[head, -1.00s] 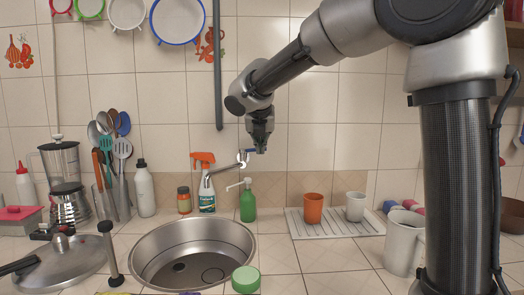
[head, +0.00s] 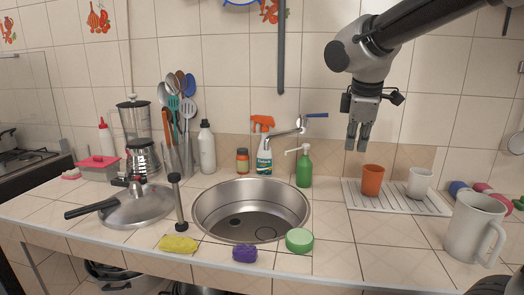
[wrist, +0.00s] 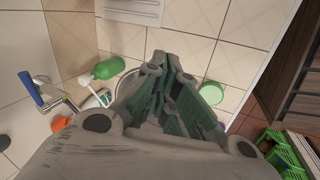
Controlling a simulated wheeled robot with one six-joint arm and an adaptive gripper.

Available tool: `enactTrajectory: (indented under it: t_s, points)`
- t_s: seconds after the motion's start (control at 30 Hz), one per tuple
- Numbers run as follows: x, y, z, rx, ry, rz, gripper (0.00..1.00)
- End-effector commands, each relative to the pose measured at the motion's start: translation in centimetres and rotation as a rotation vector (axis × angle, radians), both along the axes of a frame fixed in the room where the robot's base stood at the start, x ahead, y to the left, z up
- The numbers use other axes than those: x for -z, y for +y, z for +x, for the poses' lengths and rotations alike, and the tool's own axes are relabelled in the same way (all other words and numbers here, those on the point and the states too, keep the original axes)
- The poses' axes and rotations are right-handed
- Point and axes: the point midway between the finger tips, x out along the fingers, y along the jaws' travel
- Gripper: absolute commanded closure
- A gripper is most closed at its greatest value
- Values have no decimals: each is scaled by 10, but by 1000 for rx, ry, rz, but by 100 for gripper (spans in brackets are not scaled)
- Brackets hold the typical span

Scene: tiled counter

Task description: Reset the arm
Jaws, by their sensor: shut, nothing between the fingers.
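My gripper (head: 358,138) hangs pointing down above the counter, over the left side of the drying rack (head: 412,208). It is shut and empty. An orange cup (head: 372,180) and a white cup (head: 419,183) stand on the rack below and to the right of it. In the wrist view my gripper's closed fingers (wrist: 170,85) fill the middle and hide part of the counter. The wrist view also shows the green soap bottle (wrist: 107,68) and the green round container (wrist: 211,93).
The sink (head: 252,212) is at the centre, with a faucet (head: 290,132) behind it. A spray bottle (head: 263,150) and soap bottle (head: 304,168) stand at the back. A yellow sponge (head: 178,243), purple sponge (head: 244,254) and white mug (head: 474,227) are near the front.

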Motion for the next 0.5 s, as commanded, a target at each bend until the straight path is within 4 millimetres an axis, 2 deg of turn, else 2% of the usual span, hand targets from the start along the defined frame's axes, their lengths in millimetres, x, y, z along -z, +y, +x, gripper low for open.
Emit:
enactTrajectory:
  t_s: [0.03, 0.13, 0.2, 0.3, 0.4, 0.5]
  points:
    - [10, -20, -29, 192, 12, 86, 100]
    - [32, -55, -89, 597, 36, 258, 100]
    - [46, -73, -127, 815, 45, 352, 100]
    - [60, -91, -168, 987, 40, 438, 100]
    - [65, -105, -193, 1055, 7, 485, 100]
    - [57, -117, -202, 1097, -49, 514, 100]
